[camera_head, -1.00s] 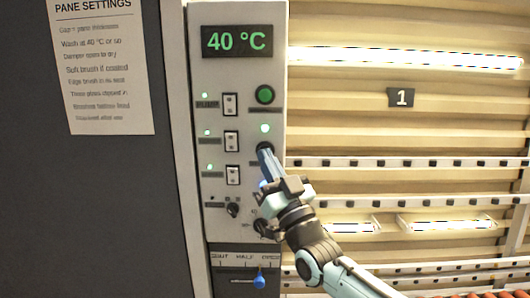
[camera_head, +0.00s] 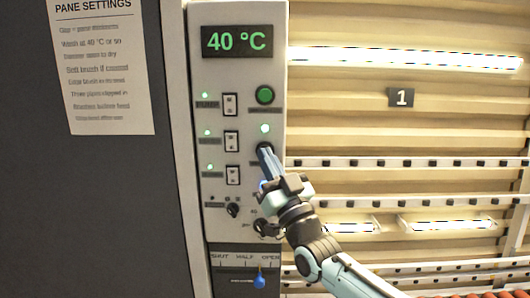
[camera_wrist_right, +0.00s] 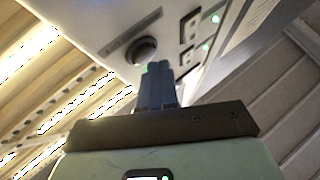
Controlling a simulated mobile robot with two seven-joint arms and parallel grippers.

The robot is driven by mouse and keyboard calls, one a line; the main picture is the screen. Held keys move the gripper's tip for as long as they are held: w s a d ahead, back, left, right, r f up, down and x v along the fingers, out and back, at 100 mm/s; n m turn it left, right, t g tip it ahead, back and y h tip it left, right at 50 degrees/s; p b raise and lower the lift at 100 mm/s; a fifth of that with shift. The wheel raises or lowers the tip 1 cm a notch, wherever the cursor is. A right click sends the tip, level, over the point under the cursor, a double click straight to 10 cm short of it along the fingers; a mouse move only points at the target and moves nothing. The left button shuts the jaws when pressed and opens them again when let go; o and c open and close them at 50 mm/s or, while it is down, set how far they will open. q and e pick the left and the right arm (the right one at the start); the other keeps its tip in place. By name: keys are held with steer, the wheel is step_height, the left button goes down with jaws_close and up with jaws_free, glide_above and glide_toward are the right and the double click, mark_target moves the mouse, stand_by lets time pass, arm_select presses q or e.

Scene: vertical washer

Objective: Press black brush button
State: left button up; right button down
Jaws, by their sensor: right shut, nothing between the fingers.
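The black button (camera_head: 264,147) is on the pale control panel (camera_head: 225,75), below a green button. In the head view its lower part is hidden behind the fingers of my right gripper (camera_head: 265,153). In the right wrist view the round black button (camera_wrist_right: 143,50) stands out from the panel. My right gripper (camera_wrist_right: 157,70) is shut and empty, and its blue fingertips are just beside the button's edge in that view. I cannot tell whether they touch it. My left gripper is out of view.
Several rocker switches (camera_head: 231,141) are to the left. Dark knobs (camera_head: 233,210) and a blue-handled slider (camera_head: 259,281) sit lower. A display (camera_head: 237,41) reads 40 °C. Slatted racks are at right.

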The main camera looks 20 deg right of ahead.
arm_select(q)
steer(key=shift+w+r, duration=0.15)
arm_select(e)
steer(key=shift+w+d, duration=0.15)
steer(key=shift+w, duration=0.25)
stand_by(0.6)
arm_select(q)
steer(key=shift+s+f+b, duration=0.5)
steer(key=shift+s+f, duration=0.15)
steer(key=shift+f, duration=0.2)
arm_select(e)
steer(key=shift+s+a, duration=0.25)
steer(key=shift+s, duration=0.6)
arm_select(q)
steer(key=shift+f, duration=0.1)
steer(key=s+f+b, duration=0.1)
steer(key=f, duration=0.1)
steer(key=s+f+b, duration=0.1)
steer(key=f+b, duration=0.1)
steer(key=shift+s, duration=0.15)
arm_select(e)
steer(key=s, duration=0.2)
steer(key=s+a, duration=0.1)
steer(key=s, duration=0.1)
steer(key=shift+s+a, duration=0.2)
steer(key=shift+s, duration=0.2)
